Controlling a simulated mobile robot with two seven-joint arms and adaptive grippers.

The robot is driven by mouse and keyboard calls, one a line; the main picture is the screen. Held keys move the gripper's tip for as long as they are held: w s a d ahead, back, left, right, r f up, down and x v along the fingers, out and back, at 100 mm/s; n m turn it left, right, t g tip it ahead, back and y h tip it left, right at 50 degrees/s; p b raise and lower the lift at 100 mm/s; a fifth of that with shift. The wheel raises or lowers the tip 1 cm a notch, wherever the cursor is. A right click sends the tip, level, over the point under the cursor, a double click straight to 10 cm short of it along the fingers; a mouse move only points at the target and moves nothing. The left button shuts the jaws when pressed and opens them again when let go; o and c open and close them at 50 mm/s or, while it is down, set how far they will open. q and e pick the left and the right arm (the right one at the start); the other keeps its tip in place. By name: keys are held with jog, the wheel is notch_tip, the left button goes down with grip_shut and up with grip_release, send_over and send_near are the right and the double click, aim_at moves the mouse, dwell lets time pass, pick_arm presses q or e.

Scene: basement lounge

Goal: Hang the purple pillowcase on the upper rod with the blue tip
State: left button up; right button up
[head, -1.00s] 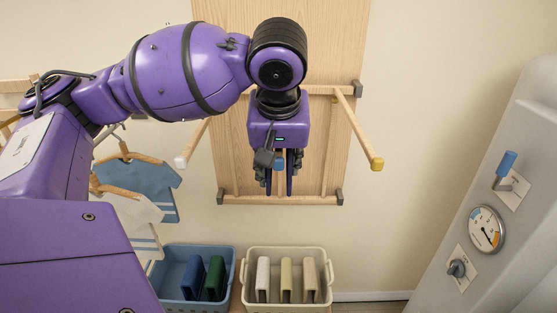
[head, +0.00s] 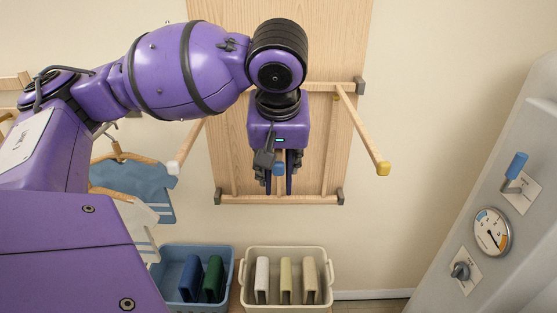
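I cannot make out a purple pillowcase in the head view; the only purple I see is my own arm. My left gripper (head: 279,186) hangs in the middle, pointing down in front of the wooden wall rack. Its two dark fingers are apart with no cloth between them. A blue tip (head: 279,169) shows between the fingers; its rod is mostly hidden behind the gripper, and I cannot tell whether they touch. A rod with a white tip (head: 173,168) juts out at left, and a rod with a yellow tip (head: 383,168) at right. My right gripper is out of view.
A blue basket (head: 233,262) and a cream basket (head: 327,262) with folded cloths stand below the rack (head: 225,110). A blue garment (head: 140,185) and a white one hang at left. A grey machine with a gauge (head: 492,231) stands at right.

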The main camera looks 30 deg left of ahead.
pick_arm(q)
jog(key=shift+w+a+f, duration=0.25)
jog(key=shift+w+f, duration=0.05)
jog(key=shift+w, duration=0.05)
jog(key=o, duration=1)
jog(key=shift+s+r, duration=0.1)
jog(key=shift+o, duration=1.4)
jog(key=shift+d, duration=0.1)
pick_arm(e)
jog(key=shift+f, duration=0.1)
